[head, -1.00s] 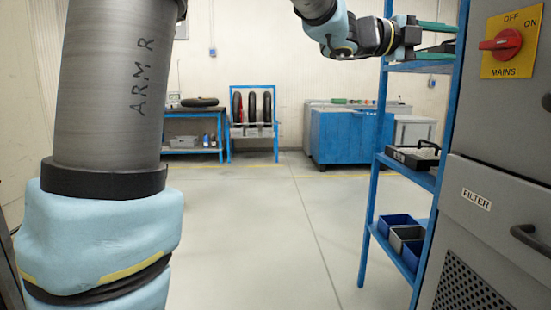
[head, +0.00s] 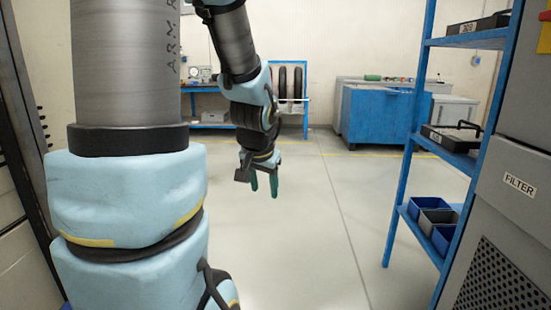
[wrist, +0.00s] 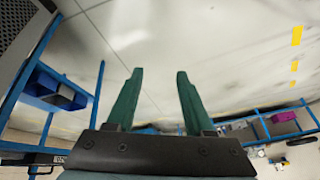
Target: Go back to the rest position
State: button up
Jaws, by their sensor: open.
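My gripper (head: 263,186) hangs below my bent arm near the middle of the head view, its green fingers pointing down over bare floor. In the wrist view my gripper (wrist: 158,82) shows two green fingers spread apart with nothing between them. It is open and empty, and touches nothing that I can see.
A blue shelf rack (head: 411,130) stands at the right, with trays and bins (head: 433,221). A grey cabinet labelled FILTER (head: 505,215) is at the right edge. A blue workbench (head: 383,118) and a tyre rack (head: 306,104) stand at the back. The middle floor (head: 300,240) is clear.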

jog(key=s+a+f+n+g, duration=0.4)
jog(key=s+f, duration=0.1)
jog(key=s, duration=0.5)
notch_tip(320, 180, up, 18)
jog(key=p, duration=1.7)
jog(key=shift+w+f, duration=0.1)
jog(key=shift+f, duration=0.05)
jog(key=shift+c, duration=0.3)
